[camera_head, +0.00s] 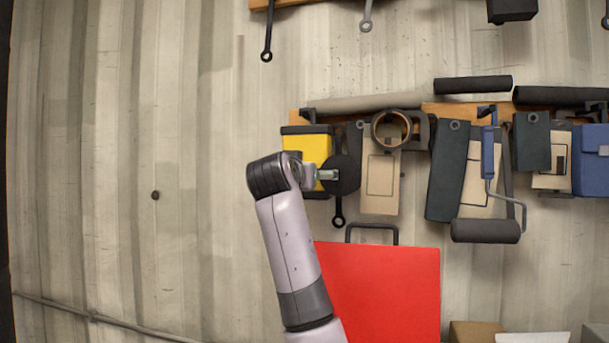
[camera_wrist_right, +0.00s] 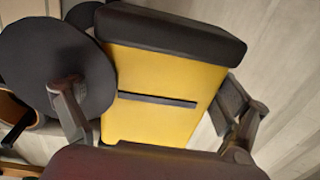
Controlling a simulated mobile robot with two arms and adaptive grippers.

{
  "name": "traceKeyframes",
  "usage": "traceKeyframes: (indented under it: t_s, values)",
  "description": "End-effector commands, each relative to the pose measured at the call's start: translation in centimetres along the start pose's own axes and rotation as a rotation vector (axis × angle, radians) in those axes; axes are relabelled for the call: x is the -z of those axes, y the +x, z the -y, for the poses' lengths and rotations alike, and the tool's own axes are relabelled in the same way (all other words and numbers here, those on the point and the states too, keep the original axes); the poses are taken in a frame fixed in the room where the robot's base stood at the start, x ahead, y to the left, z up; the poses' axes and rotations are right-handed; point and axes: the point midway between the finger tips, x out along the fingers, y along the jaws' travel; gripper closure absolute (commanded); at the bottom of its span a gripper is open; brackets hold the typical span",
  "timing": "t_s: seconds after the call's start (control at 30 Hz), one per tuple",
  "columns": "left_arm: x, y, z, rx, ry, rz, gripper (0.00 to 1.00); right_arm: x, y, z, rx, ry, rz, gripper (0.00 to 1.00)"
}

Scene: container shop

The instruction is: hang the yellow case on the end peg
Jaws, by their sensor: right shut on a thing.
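The yellow case (camera_head: 308,150), with a dark lid, is upright at the left end of the wooden rail (camera_head: 297,116) on the wall. My right gripper (camera_head: 322,175) is in front of its lower part. In the right wrist view, the case (camera_wrist_right: 155,75) fills the space between the two fingers of the gripper (camera_wrist_right: 160,118), which is shut on it. The end peg is not visible; the case and its lid cover that end of the rail. I cannot tell whether the case touches a peg. My left gripper is not in view.
A dark round disc (camera_head: 343,174) is close beside the case on its right. A spanner (camera_head: 339,213) hangs below. Cardboard-coloured and dark packs (camera_head: 379,185) crowd the rail rightward. A red case (camera_head: 385,290) is lower down.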

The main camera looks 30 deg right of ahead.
Motion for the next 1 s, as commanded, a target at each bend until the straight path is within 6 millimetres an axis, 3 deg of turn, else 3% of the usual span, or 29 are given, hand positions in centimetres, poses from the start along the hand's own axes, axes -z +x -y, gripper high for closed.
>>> traceKeyframes:
  t_s: [0.4, 0.43, 0.5, 0.83, 1.0]
  values:
    - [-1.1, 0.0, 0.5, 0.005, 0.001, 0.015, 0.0, -0.1, 0.3, -0.2, 0.001, 0.001, -0.004, 0.52]
    - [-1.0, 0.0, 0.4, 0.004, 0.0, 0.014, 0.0, -0.1, 0.3, -0.2, 0.001, 0.001, -0.004, 0.05]
    - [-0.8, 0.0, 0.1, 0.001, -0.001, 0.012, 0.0, -0.1, 0.3, -0.1, 0.001, 0.001, -0.003, 0.01]
    - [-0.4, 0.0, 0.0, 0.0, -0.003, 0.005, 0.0, -0.4, 0.3, -0.1, 0.001, -0.001, 0.003, 0.0]
    - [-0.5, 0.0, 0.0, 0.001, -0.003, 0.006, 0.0, -0.3, -1.0, 0.0, 0.002, 0.0, 0.0, 0.0]
